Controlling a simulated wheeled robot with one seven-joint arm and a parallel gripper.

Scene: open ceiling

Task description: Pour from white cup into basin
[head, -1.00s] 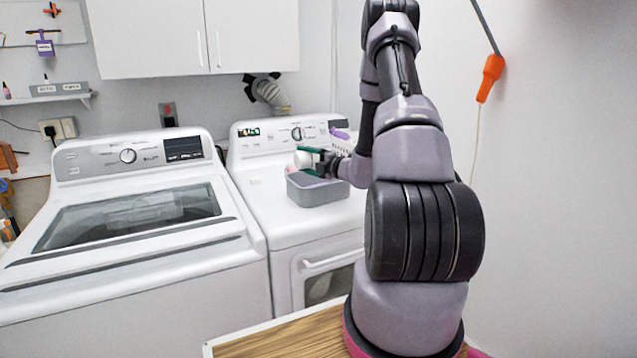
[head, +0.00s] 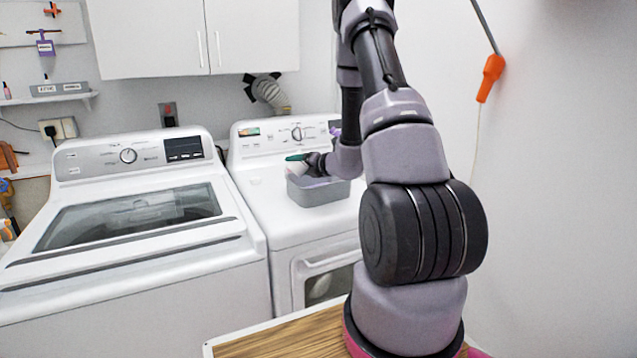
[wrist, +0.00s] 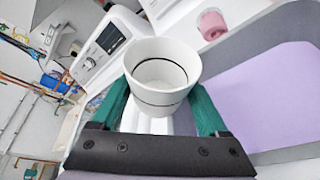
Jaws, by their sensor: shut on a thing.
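The white cup (wrist: 160,75) with a thin dark band is between the green fingers of my gripper (wrist: 160,108) in the wrist view. My gripper is shut on it. The cup's mouth faces the wrist camera and its inside looks white; I cannot make out any contents. In the head view only a sliver of the cup shows beside my gripper (head: 299,160). The grey basin (head: 318,194) stands on the right-hand machine, just below and to the right of my gripper. In the wrist view the basin (wrist: 275,30) is at the right, with a flat lilac area inside.
A pink cup (wrist: 211,25) shows beyond the basin in the wrist view. The white dryer (head: 290,228) bears the basin, and its control panel (head: 270,133) rises behind. A white washer (head: 130,220) stands at the left. The dryer top left of the basin is clear.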

